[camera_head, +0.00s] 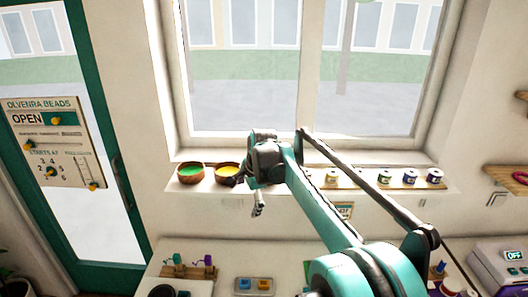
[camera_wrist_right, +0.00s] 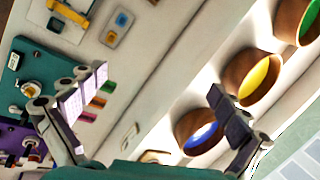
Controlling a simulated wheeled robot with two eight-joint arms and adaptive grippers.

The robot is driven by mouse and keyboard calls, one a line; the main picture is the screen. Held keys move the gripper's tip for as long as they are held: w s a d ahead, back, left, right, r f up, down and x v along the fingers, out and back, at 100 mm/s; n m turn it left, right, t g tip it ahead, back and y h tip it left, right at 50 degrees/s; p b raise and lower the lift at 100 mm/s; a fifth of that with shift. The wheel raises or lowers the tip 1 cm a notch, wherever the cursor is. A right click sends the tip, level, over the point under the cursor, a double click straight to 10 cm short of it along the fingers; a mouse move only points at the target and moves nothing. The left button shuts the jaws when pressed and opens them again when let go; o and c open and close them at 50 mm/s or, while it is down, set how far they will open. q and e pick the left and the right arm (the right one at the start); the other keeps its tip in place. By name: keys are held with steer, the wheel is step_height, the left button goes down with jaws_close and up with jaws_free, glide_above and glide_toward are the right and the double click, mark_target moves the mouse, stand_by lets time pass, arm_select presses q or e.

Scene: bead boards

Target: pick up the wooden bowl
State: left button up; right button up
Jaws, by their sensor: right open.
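Wooden bowls stand in a row on the window sill. The bowl with green contents (camera_head: 181,178) is leftmost in the head view, and the bowl with yellow contents (camera_head: 218,180) stands beside it. The wrist view shows the green bowl (camera_wrist_right: 284,24), the yellow bowl (camera_wrist_right: 233,72) and a bowl with blue contents (camera_wrist_right: 186,128). My right gripper (camera_head: 247,195) is open and empty at the sill, just right of the yellow bowl, and hides the blue one in the head view. In the wrist view my right gripper (camera_wrist_right: 155,104) has one finger overlapping the blue bowl; contact cannot be told. My left gripper is out of view.
Several small jars (camera_head: 384,177) stand on the sill to the right, behind my right arm. A tray with blue and yellow pieces (camera_head: 254,294) lies on the counter below. The window (camera_head: 250,110) is behind the sill, and a green-framed door (camera_head: 92,80) is at left.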

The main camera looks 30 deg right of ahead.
steer(key=w+d+r+m+g+y+p, duration=0.1)
steer(key=w+d+r+m+p, duration=0.2)
steer(key=w+d+m+p, duration=0.35)
steer(key=w+d+r+m+p, duration=0.35)
steer(key=d+m+p, duration=0.3)
steer(key=d, duration=0.25)
steer(key=shift+n, duration=0.5)
steer(key=x, duration=0.2)
steer(key=p+x, duration=0.1)
steer(key=x, duration=0.4)
steer(key=shift+a+f, duration=0.3)
steer(key=shift+a, duration=0.15)
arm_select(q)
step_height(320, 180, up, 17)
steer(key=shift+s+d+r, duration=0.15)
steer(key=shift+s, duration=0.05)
arm_select(e)
steer(key=c, duration=0.9)
